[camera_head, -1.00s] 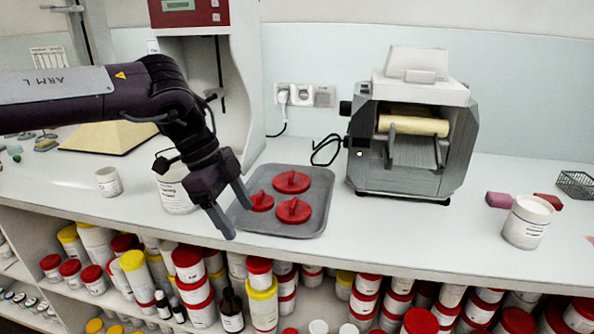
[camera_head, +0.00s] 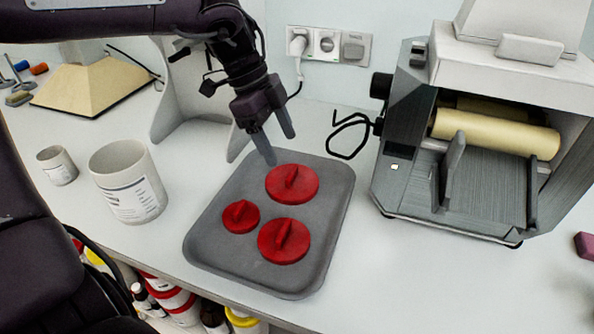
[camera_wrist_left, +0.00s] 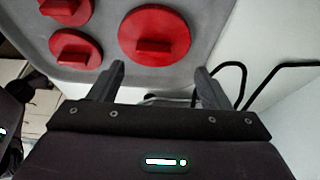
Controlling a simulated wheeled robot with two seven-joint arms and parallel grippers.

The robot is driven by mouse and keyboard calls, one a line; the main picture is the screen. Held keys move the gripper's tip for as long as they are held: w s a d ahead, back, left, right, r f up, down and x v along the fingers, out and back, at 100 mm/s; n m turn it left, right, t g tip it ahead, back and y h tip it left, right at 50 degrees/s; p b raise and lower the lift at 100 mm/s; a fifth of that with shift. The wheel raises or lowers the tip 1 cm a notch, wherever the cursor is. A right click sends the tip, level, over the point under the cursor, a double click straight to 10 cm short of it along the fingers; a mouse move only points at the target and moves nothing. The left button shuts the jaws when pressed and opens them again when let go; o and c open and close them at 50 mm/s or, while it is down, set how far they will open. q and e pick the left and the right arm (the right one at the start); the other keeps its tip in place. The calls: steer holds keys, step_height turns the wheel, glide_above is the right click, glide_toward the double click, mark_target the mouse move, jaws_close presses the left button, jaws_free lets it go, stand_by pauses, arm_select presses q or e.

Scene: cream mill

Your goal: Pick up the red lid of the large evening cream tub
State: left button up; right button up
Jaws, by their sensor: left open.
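Three red lids with raised grips lie on a grey tray (camera_head: 335,190): a back lid (camera_head: 292,180), a small lid (camera_head: 241,218) at left and a front lid (camera_head: 284,243). I cannot read which belongs to the evening cream tub. A large white tub (camera_head: 128,185) without a lid stands left of the tray; its label is too small to read. My left gripper (camera_head: 281,149) is open and empty, just behind the back lid. In the left wrist view the fingers (camera_wrist_left: 158,72) are apart, with the nearest red lid (camera_wrist_left: 155,25) beyond them. My right gripper is not in view.
A smaller white tub (camera_head: 57,166) stands at far left. A roller mill (camera_head: 470,150) stands right of the tray, with a black cable behind. Wall sockets (camera_head: 328,44) are at the back. Counter between tray and mill is clear.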

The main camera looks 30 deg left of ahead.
mark_target(291, 172)
arm_select(q)
steer(key=x, duration=0.6)
steer(key=shift+s+d, duration=0.3)
steer(key=shift+s, duration=0.1)
steer(key=shift+c, duration=0.3)
steer(key=c, duration=1)
